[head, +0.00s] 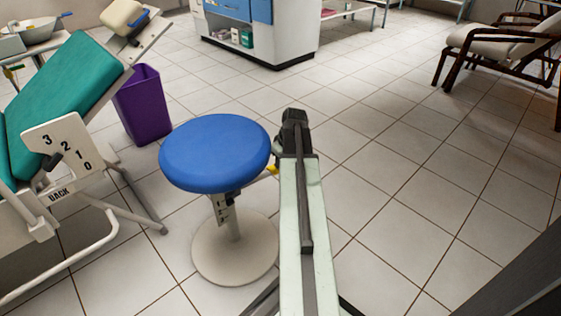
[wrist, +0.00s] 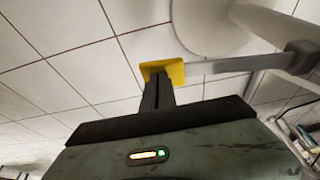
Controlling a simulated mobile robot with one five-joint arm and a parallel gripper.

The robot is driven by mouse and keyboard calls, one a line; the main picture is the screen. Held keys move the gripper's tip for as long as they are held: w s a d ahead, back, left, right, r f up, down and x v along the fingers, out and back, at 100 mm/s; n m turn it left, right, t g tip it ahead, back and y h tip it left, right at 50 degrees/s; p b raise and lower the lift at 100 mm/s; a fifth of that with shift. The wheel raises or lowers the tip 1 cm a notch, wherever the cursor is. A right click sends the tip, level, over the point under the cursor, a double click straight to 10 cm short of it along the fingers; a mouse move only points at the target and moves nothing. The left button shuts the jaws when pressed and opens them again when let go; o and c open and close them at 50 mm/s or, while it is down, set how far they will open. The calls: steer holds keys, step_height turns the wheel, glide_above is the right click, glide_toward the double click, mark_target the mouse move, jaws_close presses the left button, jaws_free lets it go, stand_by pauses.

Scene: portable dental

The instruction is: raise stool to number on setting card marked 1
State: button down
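The stool has a round blue seat (head: 215,152), a post with a small marked plate (head: 224,208) and a round pale base (head: 236,255). The plate's marks are too small to read. A yellow lever tip (head: 272,169) sticks out under the seat's right edge. In the wrist view the yellow tip (wrist: 177,72) ends a grey rod running right to a dark grey block. My gripper (wrist: 157,80) has its dark fingers together, overlapping the yellow tip; I cannot tell if they grip or only touch it. I cannot make out a setting card.
A teal reclining chair (head: 62,100) stands left, with a white plate (head: 62,150) reading 3, 2, 1, 0 and BACK. A purple bin (head: 144,105) is behind the stool. A cabinet (head: 262,38) stands at the back, an armchair (head: 490,48) at far right. The right floor is clear.

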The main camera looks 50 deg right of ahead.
steer(key=shift+s+f, duration=0.15)
steer(key=shift+f, duration=0.05)
steer(key=shift+d+r+p, duration=0.1)
steer(key=shift+r+p, duration=0.4)
steer(key=shift+p, duration=0.1)
steer(key=r+p, duration=0.4)
steer(key=p, duration=0.1)
steer(key=shift+d+r, duration=0.2)
steer(key=shift+r, duration=0.15)
steer(key=d+p+v, duration=0.1)
steer(key=p+v, duration=0.7)
steer(key=shift+s+d+r, duration=0.2)
steer(key=shift+d+r, duration=0.05)
steer(key=shift+d, duration=0.1)
